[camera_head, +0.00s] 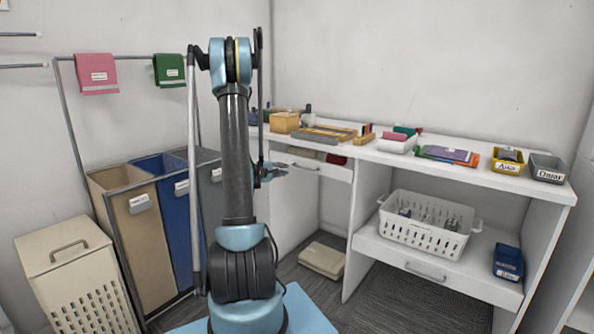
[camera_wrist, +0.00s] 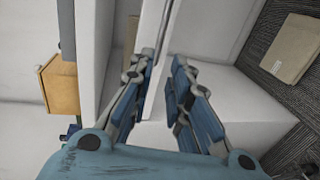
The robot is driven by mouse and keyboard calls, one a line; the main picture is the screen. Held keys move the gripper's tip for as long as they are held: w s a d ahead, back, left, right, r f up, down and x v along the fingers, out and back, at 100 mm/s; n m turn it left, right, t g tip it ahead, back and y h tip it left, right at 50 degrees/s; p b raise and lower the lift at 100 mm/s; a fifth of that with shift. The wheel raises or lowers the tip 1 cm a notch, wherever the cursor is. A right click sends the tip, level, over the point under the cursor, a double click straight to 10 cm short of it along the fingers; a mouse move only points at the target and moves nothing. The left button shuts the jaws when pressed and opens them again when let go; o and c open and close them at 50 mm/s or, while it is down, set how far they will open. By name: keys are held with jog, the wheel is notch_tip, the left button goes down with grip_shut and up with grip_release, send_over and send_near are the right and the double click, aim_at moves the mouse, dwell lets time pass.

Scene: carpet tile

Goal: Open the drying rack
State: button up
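My gripper (camera_head: 274,171) is open, in front of the left upper drawer (camera_head: 340,174) of the white desk. In the wrist view my gripper (camera_wrist: 161,88) has its blue finger pads spread apart, with white panels and a thin grey bar (camera_wrist: 164,36) in the gap; I cannot tell if it touches them. No drying rack is clearly identifiable. Two pale horizontal rods (camera_head: 22,66) at the far left edge of the head view may be part of one; the rest is out of frame.
A laundry sorter (camera_head: 140,215) with pink and green cloths on its bar stands left, beside a cream hamper (camera_head: 65,255). The desk top (camera_head: 470,172) holds several small boxes. A white basket (camera_head: 425,232) sits on the lower drawer. A beige box (camera_head: 322,259) lies on the floor.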

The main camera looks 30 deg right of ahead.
jog(key=x, duration=1.3)
jog(key=shift+w, duration=0.1)
jog(key=shift+r, duration=0.1)
grip_shut()
